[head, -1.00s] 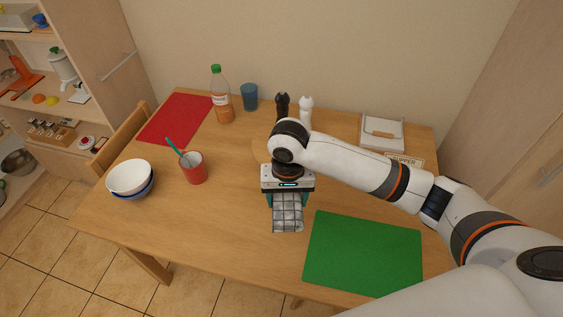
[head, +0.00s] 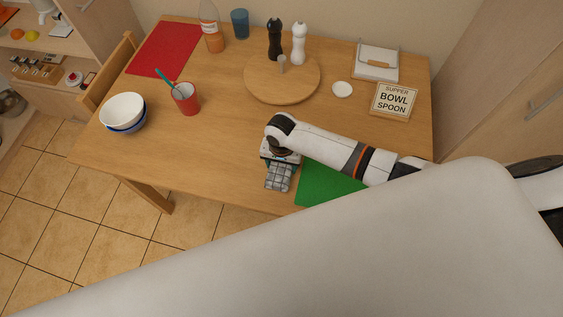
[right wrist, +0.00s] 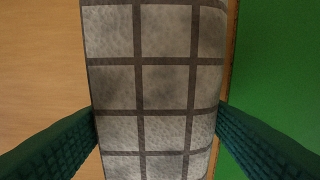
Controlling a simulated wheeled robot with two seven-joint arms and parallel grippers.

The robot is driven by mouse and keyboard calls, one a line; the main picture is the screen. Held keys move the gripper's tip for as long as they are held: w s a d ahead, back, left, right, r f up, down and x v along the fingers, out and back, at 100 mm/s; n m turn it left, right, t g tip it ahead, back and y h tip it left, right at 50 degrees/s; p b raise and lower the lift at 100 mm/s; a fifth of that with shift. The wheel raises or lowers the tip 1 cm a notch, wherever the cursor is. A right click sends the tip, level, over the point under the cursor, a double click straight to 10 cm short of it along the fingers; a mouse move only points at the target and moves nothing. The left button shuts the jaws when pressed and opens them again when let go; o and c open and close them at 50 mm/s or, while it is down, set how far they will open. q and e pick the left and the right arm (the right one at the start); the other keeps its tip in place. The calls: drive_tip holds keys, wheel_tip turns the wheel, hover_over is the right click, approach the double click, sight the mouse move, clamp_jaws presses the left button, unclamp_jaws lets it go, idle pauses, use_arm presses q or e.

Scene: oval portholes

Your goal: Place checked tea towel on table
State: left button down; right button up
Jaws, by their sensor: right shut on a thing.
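The checked tea towel (head: 278,181), grey with dark lines, is folded into a narrow strip. My right gripper (head: 280,163) is shut on it, near the table's front edge and beside the left side of the green mat (head: 322,186). In the right wrist view the towel (right wrist: 160,85) sits between the two teal fingers. The wooden table (head: 225,145) shows to its left and the mat to its right. I cannot tell whether the towel's underside touches the table. My left gripper is not in view.
A red cup (head: 187,103) and stacked bowls (head: 122,112) stand at left. My white arm link hides the front right. The table between cup and gripper is clear.

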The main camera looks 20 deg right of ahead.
drive_tip(key=shift+f, duration=0.35)
drive_tip(key=shift+f, duration=0.1)
drive_tip(key=o, duration=0.9)
wheel_tip(320, 180, up, 12)
drive_tip(key=shift+r, duration=0.15)
idle(0.3)
